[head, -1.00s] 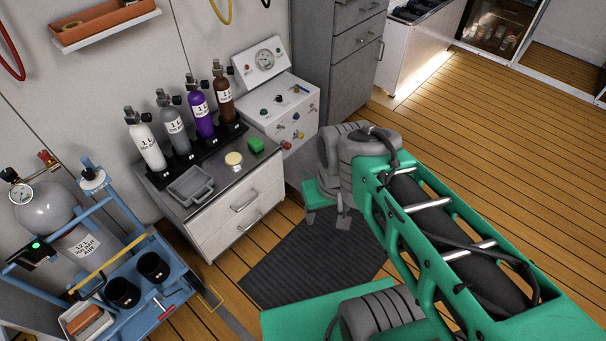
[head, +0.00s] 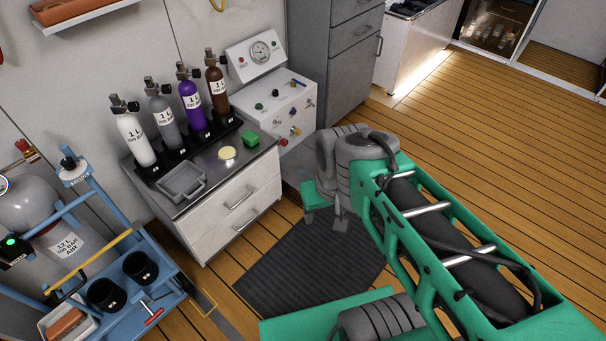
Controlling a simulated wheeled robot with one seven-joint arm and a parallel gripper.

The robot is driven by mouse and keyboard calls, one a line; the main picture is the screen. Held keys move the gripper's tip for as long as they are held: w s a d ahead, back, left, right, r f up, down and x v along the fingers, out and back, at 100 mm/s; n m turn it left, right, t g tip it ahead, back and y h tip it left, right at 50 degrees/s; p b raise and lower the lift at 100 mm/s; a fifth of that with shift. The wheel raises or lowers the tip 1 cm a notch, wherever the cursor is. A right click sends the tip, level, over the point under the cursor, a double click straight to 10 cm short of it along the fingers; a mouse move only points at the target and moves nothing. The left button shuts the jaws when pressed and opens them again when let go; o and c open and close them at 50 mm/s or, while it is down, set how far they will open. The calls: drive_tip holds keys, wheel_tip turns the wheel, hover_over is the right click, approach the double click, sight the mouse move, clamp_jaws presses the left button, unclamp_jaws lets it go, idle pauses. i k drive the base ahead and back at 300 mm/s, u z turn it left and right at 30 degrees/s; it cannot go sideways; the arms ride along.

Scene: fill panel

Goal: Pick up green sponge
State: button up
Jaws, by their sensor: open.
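The green sponge (head: 250,139) lies on the dark top of a white drawer cabinet (head: 190,198), near its back right part. A round pale yellow item (head: 227,153) lies just left of it, apart from it. My gripper (head: 325,220) hangs to the right of the cabinet and nearer to me, with its fingers pointing down. Its two grey fingers stand apart with nothing between them. It is clear of the sponge, which is in full view.
A grey tray (head: 180,183) sits at the cabinet's front left. Several bottles stand in a black rack (head: 203,137) along the back. A white gauge panel (head: 283,108) adjoins on the right. A blue cart (head: 170,277) stands at left. The black mat (head: 310,268) on the floor is clear.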

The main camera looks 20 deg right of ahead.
sight(251, 139)
drive_tip(key=z, duration=0.75)
drive_tip(key=i, duration=1.75)
drive_tip(key=u, duration=4)
